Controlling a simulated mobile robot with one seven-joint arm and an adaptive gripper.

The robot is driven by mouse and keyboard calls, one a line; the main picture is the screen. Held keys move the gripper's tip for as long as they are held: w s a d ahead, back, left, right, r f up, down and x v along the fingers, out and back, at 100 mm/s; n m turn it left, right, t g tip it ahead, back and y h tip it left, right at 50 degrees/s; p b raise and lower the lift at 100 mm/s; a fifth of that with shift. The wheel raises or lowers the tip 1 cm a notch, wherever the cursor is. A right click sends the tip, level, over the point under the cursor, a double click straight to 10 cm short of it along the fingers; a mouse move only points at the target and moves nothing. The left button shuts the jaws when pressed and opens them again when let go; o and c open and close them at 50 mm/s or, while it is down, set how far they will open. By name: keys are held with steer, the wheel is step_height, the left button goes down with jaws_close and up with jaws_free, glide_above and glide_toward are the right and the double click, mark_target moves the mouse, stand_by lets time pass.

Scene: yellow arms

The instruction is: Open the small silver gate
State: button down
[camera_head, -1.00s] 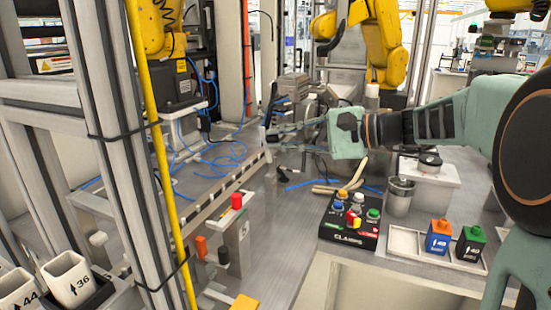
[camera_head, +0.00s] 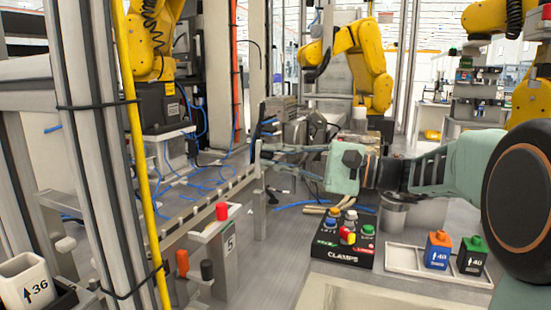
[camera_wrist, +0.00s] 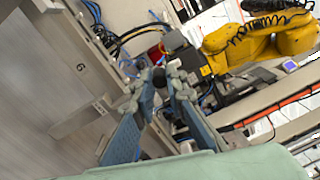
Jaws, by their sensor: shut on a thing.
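The small silver gate appears to be the narrow upright silver panel (camera_head: 259,208) at the end of the slotted rail in the head view. My gripper (camera_head: 264,153) reaches leftward to its upper part, with the fingertips touching or overlapping it. In the wrist view my gripper (camera_wrist: 158,84) has its two blue-grey fingers converging around a small dark piece (camera_wrist: 158,76). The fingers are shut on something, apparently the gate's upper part. The exact contact is small and partly hidden by the fingers.
The slotted rail (camera_head: 208,200) and a post with a red button (camera_head: 222,211) stand left of the gate. A black clamps button box (camera_head: 343,252) and a white tray (camera_head: 404,262) sit to the right. Yellow robot arms (camera_head: 365,62) stand behind. Blue cables lie around the rail.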

steer(key=c, duration=1.9)
jaws_free()
steer(key=shift+c, duration=0.2)
steer(key=v, duration=1.2)
